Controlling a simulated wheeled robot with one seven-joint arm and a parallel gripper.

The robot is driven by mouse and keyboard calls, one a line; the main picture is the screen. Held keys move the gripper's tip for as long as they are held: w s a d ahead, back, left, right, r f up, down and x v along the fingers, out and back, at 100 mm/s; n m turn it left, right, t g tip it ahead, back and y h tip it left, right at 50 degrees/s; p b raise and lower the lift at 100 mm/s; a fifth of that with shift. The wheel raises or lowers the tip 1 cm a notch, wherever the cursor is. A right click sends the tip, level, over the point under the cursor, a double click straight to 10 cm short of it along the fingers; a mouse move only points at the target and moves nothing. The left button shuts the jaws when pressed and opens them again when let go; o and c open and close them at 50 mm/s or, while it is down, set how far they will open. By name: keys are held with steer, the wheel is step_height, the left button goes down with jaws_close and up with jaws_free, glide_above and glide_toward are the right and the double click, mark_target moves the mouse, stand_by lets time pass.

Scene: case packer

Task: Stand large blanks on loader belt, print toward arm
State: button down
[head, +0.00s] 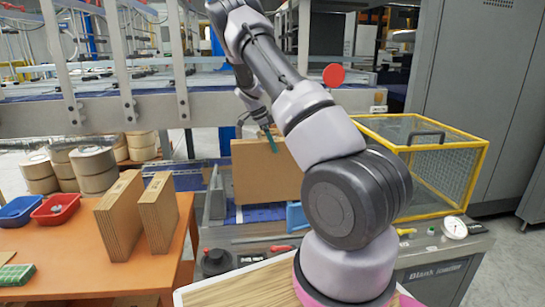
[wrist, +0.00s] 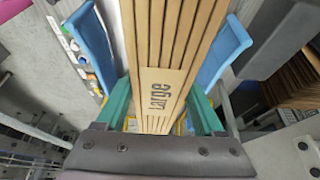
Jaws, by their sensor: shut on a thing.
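My gripper (head: 268,138) is shut on a stack of brown large blanks (head: 262,172), its green fingers on either side of the stack. In the wrist view the stack (wrist: 160,118) has a "Large" label on the edge facing the camera. The stack is upright over the loader belt (head: 255,214), between blue guides (wrist: 230,50). I cannot tell whether its bottom edge touches the belt. Two more upright brown stacks, a left one (head: 120,218) and a right one (head: 158,213), stand on the orange table (head: 70,256); their print is not readable.
A red bin (head: 55,209) and a blue bin (head: 18,211) sit on the table's left, with tape rolls (head: 93,168) behind. A yellow-framed mesh guard (head: 440,170) stands right of the loader. Small tools lie along the loader's front ledge. A metal rail frame crosses behind.

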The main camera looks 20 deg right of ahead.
mark_target(273, 152)
steer(key=shift+f, duration=1.9)
jaws_free()
